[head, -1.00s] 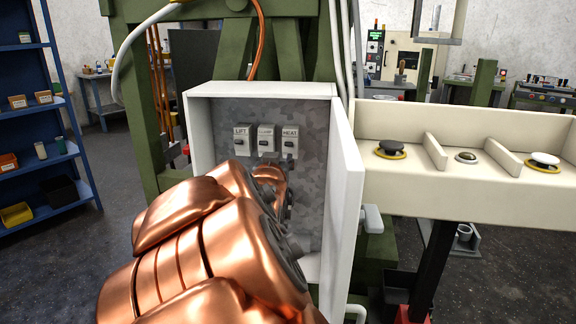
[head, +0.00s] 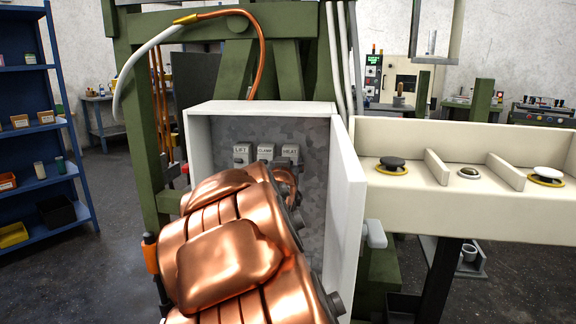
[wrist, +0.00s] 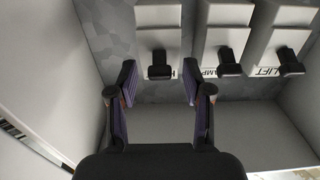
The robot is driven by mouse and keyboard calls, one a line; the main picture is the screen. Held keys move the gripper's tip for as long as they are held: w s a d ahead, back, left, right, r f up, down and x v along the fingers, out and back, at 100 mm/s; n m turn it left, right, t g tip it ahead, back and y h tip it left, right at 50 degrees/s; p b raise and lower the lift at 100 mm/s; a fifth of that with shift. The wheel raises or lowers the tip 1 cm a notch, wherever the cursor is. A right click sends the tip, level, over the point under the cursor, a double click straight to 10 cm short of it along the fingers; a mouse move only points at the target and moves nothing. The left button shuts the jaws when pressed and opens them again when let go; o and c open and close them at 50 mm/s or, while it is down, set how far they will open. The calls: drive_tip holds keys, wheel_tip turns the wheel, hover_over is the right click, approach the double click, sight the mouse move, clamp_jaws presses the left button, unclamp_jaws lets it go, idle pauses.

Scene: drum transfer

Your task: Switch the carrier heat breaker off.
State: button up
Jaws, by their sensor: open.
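The HEAT breaker (head: 290,153) is the right one of three in the open white cabinet (head: 193,150) in the head view. Its black lever (wrist: 159,66) shows in the wrist view, where the breaker (wrist: 158,17) is at the left. My gripper (wrist: 158,82) is open and empty. In the picture its fingertips lie to either side of the HEAT lever's lower end; contact cannot be told. In the head view my copper arm hides most of the gripper and the breakers' lower parts.
The CLAMP breaker (wrist: 223,40) and LIFT breaker (wrist: 284,45) sit close beside HEAT. The cabinet door (head: 345,210) stands open on the right. A cream panel with buttons (head: 450,195) is beyond it. A blue shelf (head: 40,68) stands at far left.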

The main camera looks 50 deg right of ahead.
drive_tip(key=shift+w+d, duration=0.1)
drive_tip(key=shift+d, duration=0.1)
drive_tip(key=shift+c, duration=0.4)
clamp_jaws()
